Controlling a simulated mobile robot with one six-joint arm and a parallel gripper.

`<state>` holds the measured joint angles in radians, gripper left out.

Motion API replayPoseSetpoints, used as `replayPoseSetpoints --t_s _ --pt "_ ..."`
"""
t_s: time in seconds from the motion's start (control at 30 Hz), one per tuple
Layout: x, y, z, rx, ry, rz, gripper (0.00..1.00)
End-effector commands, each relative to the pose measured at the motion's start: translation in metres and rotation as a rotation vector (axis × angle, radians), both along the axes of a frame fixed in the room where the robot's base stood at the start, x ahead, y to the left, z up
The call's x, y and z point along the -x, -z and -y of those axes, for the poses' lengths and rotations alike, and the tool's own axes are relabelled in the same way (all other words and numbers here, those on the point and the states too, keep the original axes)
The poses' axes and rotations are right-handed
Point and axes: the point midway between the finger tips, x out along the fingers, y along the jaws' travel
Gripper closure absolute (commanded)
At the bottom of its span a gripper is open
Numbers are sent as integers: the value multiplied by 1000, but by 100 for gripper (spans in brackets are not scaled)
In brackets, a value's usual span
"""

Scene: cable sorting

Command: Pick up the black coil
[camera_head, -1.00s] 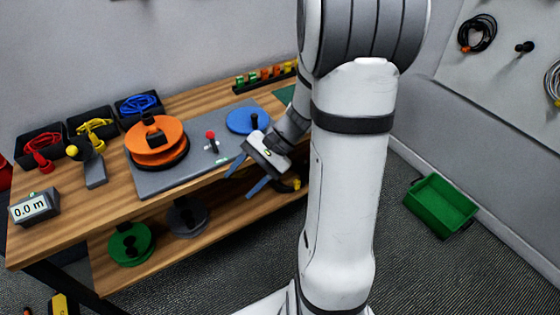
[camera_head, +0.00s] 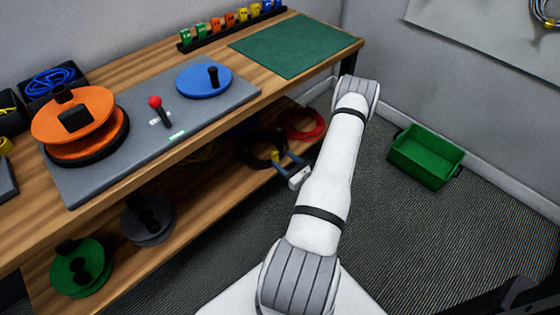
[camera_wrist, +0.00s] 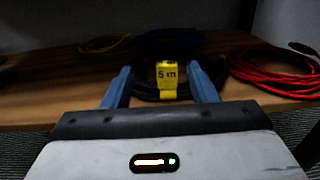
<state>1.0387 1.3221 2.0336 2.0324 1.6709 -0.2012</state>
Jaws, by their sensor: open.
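The black coil (camera_head: 252,150) lies on the lower wooden shelf under the bench. In the wrist view the coil (camera_wrist: 148,93) is dark and partly hidden by my fingers, with a yellow tag (camera_wrist: 167,78) reading "5 m" facing me. My gripper (camera_head: 284,158) is low at the front of the shelf, pointing in at the coil. In the wrist view the blue fingers of my gripper (camera_wrist: 160,72) are apart, one on each side of the tag. Whether they touch the coil cannot be told.
A red coil (camera_wrist: 275,72) lies close to the right on the same shelf. A yellow coil (camera_wrist: 105,44) and a blue coil (camera_wrist: 168,40) lie behind. The bench top (camera_head: 215,112) overhangs the shelf. A green bin (camera_head: 425,155) stands on the floor at right.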

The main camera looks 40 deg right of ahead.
Motion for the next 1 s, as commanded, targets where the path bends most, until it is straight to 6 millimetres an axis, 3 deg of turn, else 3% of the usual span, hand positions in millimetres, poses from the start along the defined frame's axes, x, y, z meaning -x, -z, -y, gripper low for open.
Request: replayPoseSetpoints --t_s 0.1,0.47,1.0 --pt "6 13 6 -10 41 -3 47" --pt "7 12 10 -9 51 -4 47" --pt "-60 13 11 -8 53 -3 47"
